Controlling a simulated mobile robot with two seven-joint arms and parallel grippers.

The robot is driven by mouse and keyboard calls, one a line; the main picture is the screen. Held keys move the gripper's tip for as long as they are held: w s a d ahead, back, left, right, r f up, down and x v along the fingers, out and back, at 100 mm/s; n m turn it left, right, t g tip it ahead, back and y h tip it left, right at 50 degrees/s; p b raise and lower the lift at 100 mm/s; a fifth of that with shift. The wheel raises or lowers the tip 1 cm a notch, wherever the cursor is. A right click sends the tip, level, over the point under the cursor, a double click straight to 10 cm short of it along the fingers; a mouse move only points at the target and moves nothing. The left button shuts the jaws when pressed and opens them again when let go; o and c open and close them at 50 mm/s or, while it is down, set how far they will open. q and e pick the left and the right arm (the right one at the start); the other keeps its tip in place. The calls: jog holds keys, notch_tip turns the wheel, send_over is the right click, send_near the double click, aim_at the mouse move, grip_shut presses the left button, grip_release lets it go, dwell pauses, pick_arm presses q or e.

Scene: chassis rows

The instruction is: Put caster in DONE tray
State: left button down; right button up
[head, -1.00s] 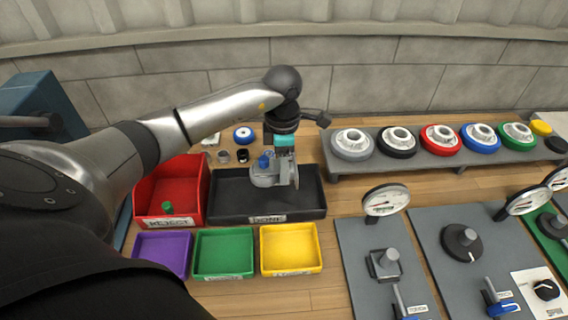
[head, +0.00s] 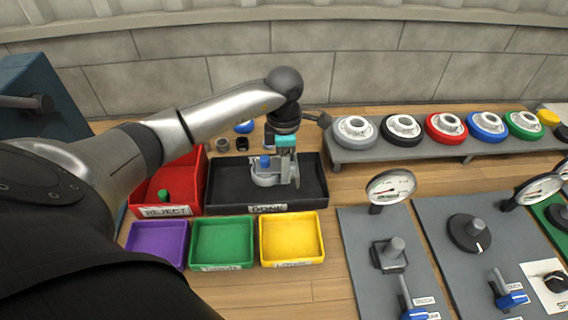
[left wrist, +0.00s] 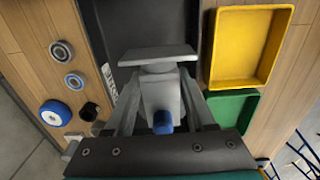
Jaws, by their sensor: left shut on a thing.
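The caster (head: 266,179) is a grey part with a blue stem. It is held upright in my left gripper (head: 284,176), over the inside of the black DONE tray (head: 225,198). In the left wrist view, the caster (left wrist: 158,98) sits between both fingers of the gripper (left wrist: 160,108), with its blue knob toward the camera. The tray (left wrist: 106,22) lies behind it. Whether the caster touches the tray floor I cannot tell. My right gripper is out of view.
A red REJECT tray (head: 140,196) holding a green part stands left of the DONE tray. Purple (head: 158,244), green (head: 222,243) and yellow (head: 291,240) bins stand in front. A grey rack (head: 345,156) of wheels is to the right. The DONE tray is otherwise clear.

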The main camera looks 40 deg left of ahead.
pick_arm(q)
jog(key=shift+f+b, duration=0.95)
jog(key=shift+f, duration=0.2)
dwell(1.3)
jog(key=shift+f+b, duration=1.25)
jog(key=shift+f, duration=0.3)
jog(key=shift+c, duration=0.8)
grip_release()
notch_tip(320, 180, up, 15)
jog(key=shift+r+p, duration=0.15)
jog(key=shift+p, duration=1.1)
